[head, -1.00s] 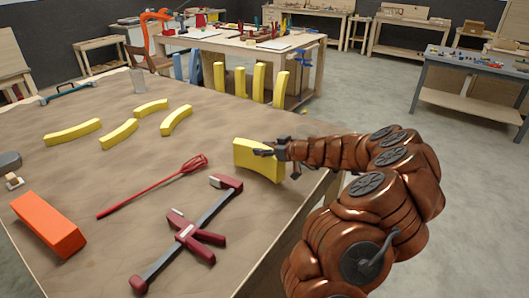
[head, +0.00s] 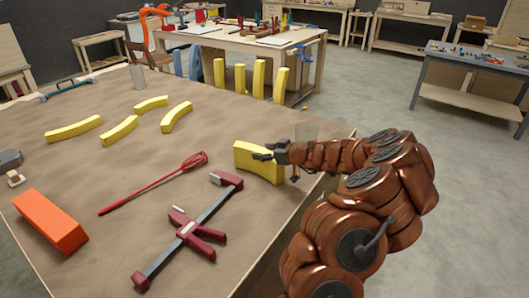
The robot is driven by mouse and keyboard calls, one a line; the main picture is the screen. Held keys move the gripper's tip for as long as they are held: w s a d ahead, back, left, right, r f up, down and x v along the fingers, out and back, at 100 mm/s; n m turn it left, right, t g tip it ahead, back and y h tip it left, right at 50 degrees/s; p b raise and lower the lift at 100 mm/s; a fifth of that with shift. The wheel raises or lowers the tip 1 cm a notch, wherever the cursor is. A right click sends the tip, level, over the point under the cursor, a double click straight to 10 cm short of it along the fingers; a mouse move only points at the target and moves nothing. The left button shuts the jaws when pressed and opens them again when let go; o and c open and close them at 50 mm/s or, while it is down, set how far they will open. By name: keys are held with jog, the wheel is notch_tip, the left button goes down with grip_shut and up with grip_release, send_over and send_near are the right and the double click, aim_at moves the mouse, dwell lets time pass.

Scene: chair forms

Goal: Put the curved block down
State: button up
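The yellow curved block (head: 250,163) is on its edge near the right side of the brown table (head: 110,190). My gripper (head: 266,152) reaches in from the right, with its fingers at the block's upper right part. It appears shut on the block. One finger shows in front; the other side of the grip is hidden. I cannot tell whether the block's lower edge touches the tabletop or is just above it.
Several yellow curved blocks (head: 176,117) lie at the back left. A red whisk-like tool (head: 150,185), a red and grey clamp (head: 190,230) and an orange block (head: 50,222) lie in front. Several yellow pieces (head: 259,78) stand upright beyond.

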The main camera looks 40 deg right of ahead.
jog(key=shift+r, duration=0.15)
